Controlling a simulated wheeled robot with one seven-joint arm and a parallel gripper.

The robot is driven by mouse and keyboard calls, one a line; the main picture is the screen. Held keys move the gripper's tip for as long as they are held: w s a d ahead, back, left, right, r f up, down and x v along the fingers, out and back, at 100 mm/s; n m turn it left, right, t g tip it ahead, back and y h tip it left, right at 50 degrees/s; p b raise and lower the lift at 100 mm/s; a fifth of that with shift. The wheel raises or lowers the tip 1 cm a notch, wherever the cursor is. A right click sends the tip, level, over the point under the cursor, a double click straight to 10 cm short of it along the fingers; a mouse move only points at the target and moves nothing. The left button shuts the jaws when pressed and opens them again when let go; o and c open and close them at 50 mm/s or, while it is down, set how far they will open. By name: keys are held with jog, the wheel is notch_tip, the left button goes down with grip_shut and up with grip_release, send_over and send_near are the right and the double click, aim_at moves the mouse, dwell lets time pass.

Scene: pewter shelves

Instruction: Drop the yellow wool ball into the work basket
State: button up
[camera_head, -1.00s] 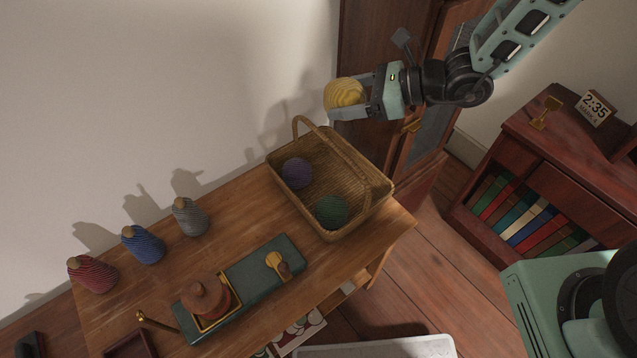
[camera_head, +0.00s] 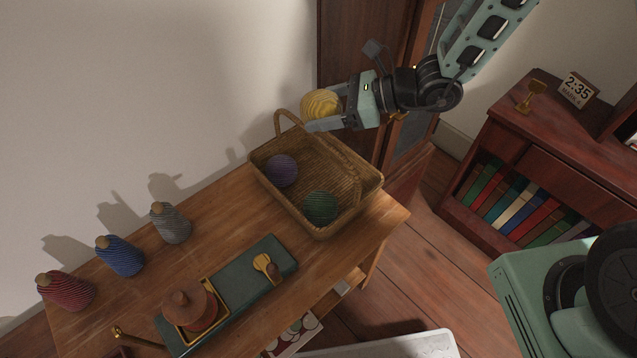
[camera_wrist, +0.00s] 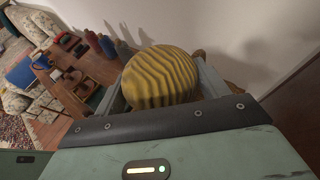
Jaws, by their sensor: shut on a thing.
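The yellow wool ball (camera_head: 320,105) is held in my gripper (camera_head: 325,115), which is shut on it. In the wrist view the ball (camera_wrist: 160,77) sits between the two fingers and hides much of the scene beyond. The work basket (camera_head: 282,207), woven with a tall handle, stands at the far right end of the wooden table. A purple ball (camera_head: 281,170) and a green ball (camera_head: 320,207) lie inside it. In the head view, my gripper and the yellow ball appear over the back edge of the basket, beside its handle; their exact height above it is hard to tell.
Red (camera_head: 68,291), blue (camera_head: 121,256) and grey (camera_head: 171,223) yarn cones stand along the table's wall side. A green-grey board (camera_head: 238,284) with a wooden spool and brass piece lies in front. A bookshelf (camera_head: 540,150) stands right; a dark cabinet is behind my arm.

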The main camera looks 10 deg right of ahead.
jog(key=o, duration=1.1)
jog(key=shift+c, duration=0.2)
jog(key=shift+d, duration=0.15)
jog(key=v, duration=1.7)
jog(key=shift+r, duration=0.15)
jog(key=s+a+r+n+g+h+p, duration=0.1)
jog(key=s+a+r+n+h, duration=0.1)
jog(key=s+n, duration=0.5)
jog(key=s+a+r+n+g+h+p, duration=0.1)
jog(key=s+a+n+h, duration=0.3)
jog(key=n, duration=0.8)
jog(key=s+a+r+n+g+h+p, duration=0.1)
jog(key=s+a+r+n+h, duration=0.2)
jog(key=s+n+h, duration=0.3)
jog(key=s+n, duration=0.4)
jog(key=shift+g+p, duration=0.4)
